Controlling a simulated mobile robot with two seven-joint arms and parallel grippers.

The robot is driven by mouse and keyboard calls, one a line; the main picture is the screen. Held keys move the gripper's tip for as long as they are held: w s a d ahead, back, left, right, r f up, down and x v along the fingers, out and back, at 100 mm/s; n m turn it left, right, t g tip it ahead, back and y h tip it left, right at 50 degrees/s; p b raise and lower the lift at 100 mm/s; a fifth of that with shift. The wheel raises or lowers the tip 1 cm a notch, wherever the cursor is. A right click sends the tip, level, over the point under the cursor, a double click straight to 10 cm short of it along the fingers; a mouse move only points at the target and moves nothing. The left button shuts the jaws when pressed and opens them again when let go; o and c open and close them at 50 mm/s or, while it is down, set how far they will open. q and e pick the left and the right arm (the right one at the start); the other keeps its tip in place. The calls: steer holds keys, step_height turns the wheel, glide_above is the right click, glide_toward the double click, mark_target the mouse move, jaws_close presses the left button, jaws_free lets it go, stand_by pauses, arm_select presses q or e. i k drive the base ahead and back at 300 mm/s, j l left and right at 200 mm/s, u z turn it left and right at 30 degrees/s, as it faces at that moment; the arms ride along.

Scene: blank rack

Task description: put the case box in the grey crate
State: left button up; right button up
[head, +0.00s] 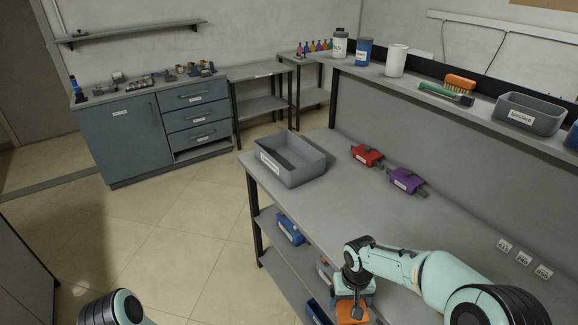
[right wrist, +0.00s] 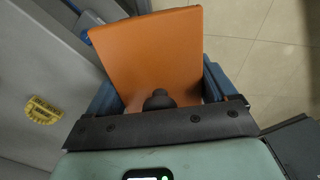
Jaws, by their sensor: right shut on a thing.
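The case box appears to be the orange box (head: 352,312) at the bottom of the head view, below the front edge of the bench. My right gripper (head: 353,296) is shut on it; in the right wrist view the orange box (right wrist: 155,55) sits between the two blue fingers. The grey crate (head: 308,175) stands on the far left corner of the bench top, well beyond my right gripper. It looks empty from here, though part of its floor is in shadow. Only part of my left arm shows at the bottom left; its gripper is out of the picture.
The bench top (head: 345,195) is mostly clear around the crate. A red item (head: 367,155) and a purple item (head: 405,181) lie right of it. Blue bins (head: 290,229) sit on the shelf underneath. A yellow item (right wrist: 42,110) shows in the right wrist view.

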mark_target(288, 164)
steer(key=i+j+z, duration=0.1)
steer(key=i+j, duration=0.15)
steer(key=i+j+z, duration=0.1)
steer(key=j, duration=0.25)
steer(key=i+j+z, duration=0.15)
steer(key=i+j, duration=0.15)
steer(key=i+j+z, duration=0.1)
steer(key=j, duration=0.3)
steer(key=i+j+z, duration=0.1)
steer(key=i+j, duration=0.15)
steer(key=j, duration=0.15)
steer(key=i+j+z, duration=0.1)
steer(key=j, duration=0.3)
steer(key=i+j+z, duration=0.1)
steer(key=j, duration=0.3)
steer(key=i, duration=0.1)
